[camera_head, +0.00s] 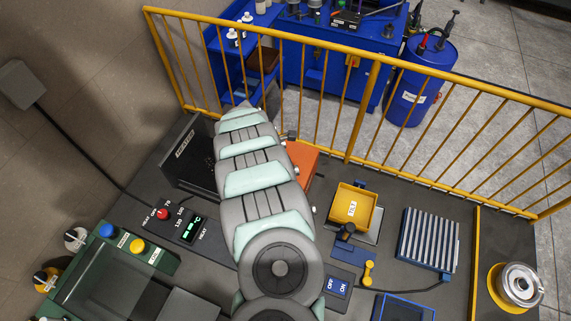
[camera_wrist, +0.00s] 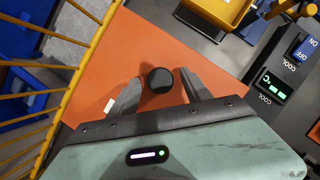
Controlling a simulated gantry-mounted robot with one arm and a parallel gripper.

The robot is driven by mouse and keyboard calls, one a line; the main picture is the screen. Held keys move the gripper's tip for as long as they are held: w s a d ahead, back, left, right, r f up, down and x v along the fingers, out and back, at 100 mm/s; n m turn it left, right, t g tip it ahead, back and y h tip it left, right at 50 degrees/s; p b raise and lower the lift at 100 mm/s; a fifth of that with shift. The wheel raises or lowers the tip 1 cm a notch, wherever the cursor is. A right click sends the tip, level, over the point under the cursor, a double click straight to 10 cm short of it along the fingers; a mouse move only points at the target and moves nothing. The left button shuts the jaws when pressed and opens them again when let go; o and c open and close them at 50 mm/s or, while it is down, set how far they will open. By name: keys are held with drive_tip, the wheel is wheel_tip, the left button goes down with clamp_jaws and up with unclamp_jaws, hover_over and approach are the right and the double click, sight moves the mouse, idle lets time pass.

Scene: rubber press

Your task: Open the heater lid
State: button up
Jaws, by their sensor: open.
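A dark box marked as the heater (camera_head: 185,148) stands at the left of my arm in the head view. An orange panel (camera_head: 301,162) shows partly behind my arm, and its flat top fills the middle of the wrist view (camera_wrist: 205,40). A round black knob (camera_wrist: 160,80) stands on the orange panel. My gripper (camera_wrist: 161,74) is open, with one finger on each side of the knob and visible gaps beside it. I cannot tell if the orange panel is the heater's lid. In the head view my arm hides the gripper and the knob.
A yellow railing (camera_head: 350,88) runs behind the bench, close to the orange panel. A yellow tray (camera_head: 352,207), a ribbed plate (camera_head: 430,240) and the cool switches (camera_head: 337,287) lie to the right. The heat display (camera_head: 191,227) is at the left.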

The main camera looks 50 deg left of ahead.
drive_tip(key=shift+r, duration=0.1)
drive_tip(key=p+v, duration=0.2)
drive_tip(key=v, duration=0.8)
drive_tip(key=shift+r, duration=0.3)
drive_tip(key=shift+s, duration=0.1)
